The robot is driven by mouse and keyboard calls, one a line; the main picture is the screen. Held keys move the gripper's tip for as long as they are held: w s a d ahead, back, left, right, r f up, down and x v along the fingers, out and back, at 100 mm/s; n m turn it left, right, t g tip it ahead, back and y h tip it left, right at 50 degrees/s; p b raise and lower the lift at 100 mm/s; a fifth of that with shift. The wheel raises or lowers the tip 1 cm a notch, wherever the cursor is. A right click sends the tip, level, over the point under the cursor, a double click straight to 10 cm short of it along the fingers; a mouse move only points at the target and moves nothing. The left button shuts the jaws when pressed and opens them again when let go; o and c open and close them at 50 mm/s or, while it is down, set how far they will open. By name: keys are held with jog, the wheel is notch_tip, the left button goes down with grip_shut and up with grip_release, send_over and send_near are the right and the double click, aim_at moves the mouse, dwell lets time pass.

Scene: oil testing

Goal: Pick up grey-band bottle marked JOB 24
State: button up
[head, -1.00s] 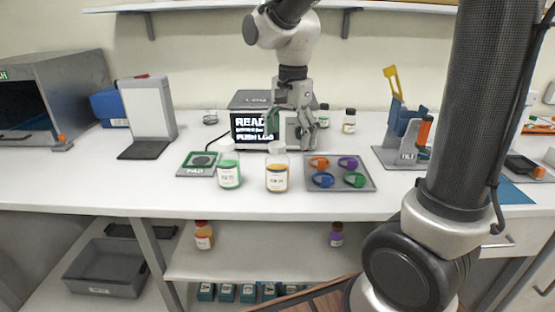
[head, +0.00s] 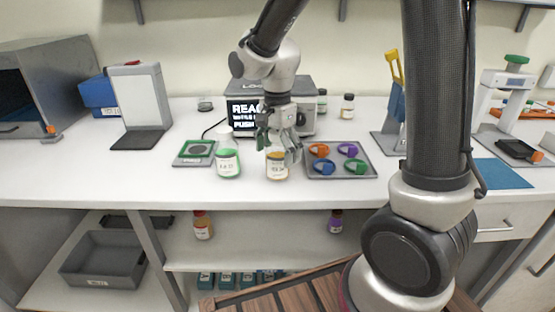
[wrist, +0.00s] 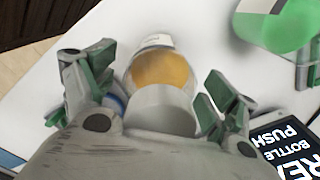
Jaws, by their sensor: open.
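A bottle with amber contents and a pale grey-white top (head: 277,172) stands upright near the front of the bench. Its label is too small to read, and my gripper partly covers it in the head view. My gripper (head: 279,150) is open, pointing down over this bottle. In the wrist view the amber bottle (wrist: 162,68) lies between the two spread green-padded fingers of my gripper (wrist: 155,92), with a gap on each side. A green bottle (head: 228,164) with a white cap stands just left of it, and it also shows in the wrist view (wrist: 270,25).
A tray of coloured rings (head: 311,173) lies close on the right. A green-edged pad (head: 186,161) lies left of the green bottle. A lit display box (head: 243,112) stands behind, with small bottles (head: 347,106) to its right. The bench's front edge is close.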

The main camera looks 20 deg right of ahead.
jog(key=c, duration=1.4)
